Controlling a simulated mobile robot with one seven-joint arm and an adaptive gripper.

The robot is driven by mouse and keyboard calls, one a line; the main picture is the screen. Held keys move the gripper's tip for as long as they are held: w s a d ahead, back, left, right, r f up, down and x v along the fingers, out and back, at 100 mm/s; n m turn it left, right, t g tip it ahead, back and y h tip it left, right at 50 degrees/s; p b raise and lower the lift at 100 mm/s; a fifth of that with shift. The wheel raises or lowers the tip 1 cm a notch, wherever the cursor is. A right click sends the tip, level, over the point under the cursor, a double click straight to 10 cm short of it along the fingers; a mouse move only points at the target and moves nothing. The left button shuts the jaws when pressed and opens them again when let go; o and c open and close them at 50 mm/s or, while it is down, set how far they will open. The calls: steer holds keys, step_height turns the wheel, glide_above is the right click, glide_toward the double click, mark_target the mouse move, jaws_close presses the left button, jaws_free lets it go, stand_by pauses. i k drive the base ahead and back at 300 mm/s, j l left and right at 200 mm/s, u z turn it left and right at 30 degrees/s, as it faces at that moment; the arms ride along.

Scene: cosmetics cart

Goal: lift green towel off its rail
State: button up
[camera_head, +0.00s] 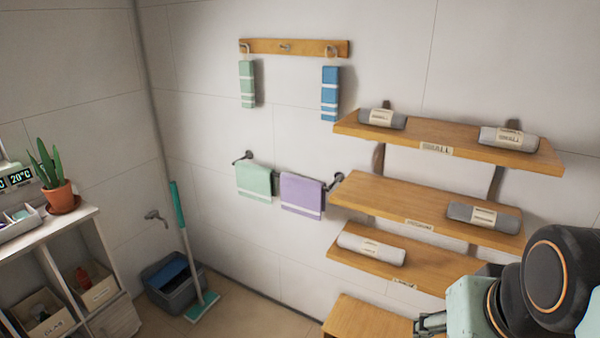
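The green towel (254,181) hangs folded over the left part of a dark wall rail (279,173), below the peg board. A purple towel (302,195) hangs on the same rail just to its right. My gripper (418,325) is at the bottom right edge of the view, low and well to the right of the green towel, near a wooden surface. It is small and partly cut off by the frame, so I cannot tell whether its fingers are open or shut. Nothing shows in it.
Wooden shelves (430,194) with rolled grey towels stick out right of the rail. A peg board (285,47) holds a green and a blue hanging cloth. A bucket (172,285) and teal mop (182,235) stand left. The floor (250,318) below the rail is clear.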

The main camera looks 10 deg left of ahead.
mark_target(256, 182)
steer(key=k+u, duration=0.15)
steer(key=u, duration=0.8)
steer(key=i+j, duration=0.1)
steer(key=j, duration=0.25)
steer(key=i+j, duration=0.15)
steer(key=j, duration=0.2)
steer(key=i+j+z, duration=0.1)
steer(key=j, duration=0.25)
steer(key=i+j, duration=0.1)
steer(key=j, duration=0.2)
steer(key=i+j+z, duration=0.1)
steer(key=j, duration=0.25)
steer(key=i+j+z, duration=0.1)
steer(key=i+j, duration=0.2)
steer(key=i+j+z, duration=0.2)
steer(key=i+j, duration=0.45)
steer(key=i+z, duration=0.15)
steer(key=i, duration=0.35)
steer(key=i+j+z, duration=0.15)
steer(key=i, duration=0.35)
steer(key=i+l+u, duration=0.35)
steer(key=i+l, duration=0.1)
